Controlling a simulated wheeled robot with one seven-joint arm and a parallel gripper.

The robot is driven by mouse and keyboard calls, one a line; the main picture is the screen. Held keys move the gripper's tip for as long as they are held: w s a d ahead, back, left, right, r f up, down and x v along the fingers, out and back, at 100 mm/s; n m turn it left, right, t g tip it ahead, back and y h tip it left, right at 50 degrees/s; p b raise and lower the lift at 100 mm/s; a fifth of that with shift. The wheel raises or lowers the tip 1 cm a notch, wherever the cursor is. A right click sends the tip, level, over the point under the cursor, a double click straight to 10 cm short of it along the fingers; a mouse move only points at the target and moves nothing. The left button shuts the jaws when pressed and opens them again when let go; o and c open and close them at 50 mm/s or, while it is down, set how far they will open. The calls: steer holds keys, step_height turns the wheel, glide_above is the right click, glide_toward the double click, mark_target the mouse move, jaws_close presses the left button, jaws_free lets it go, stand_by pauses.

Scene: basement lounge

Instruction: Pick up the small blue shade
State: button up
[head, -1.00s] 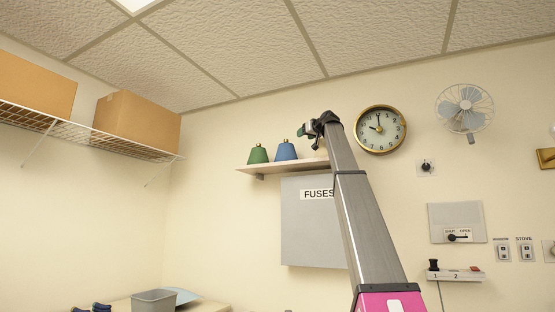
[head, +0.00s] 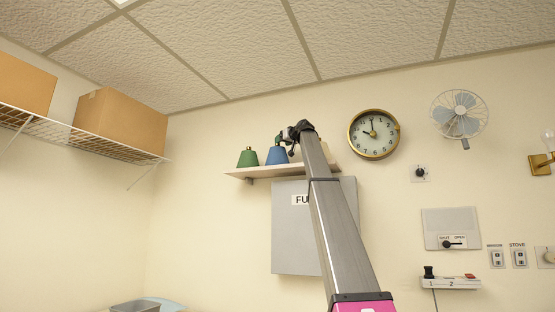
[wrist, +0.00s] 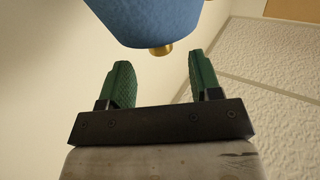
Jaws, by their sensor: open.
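The small blue shade (head: 276,156) stands on a small wall shelf (head: 255,171), just right of a green shade (head: 248,157). My gripper (head: 281,139) is at the top of the blue shade in the head view. In the wrist view the blue shade (wrist: 155,18) fills the top, with its brass knob (wrist: 161,49) facing my gripper (wrist: 162,70). The two green fingers are spread apart with nothing between them. The knob lies just beyond the fingertips, near the middle of the gap. Whether anything touches is unclear.
A pale object (head: 324,152) on the shelf is partly hidden behind my arm. A grey fuse box (head: 290,235) hangs below the shelf, and a round clock (head: 374,134) hangs to the right. A wire rack with boxes (head: 122,122) is at the left.

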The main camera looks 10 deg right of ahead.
steer(key=x, duration=0.4)
steer(key=shift+a, duration=0.1)
jaws_close()
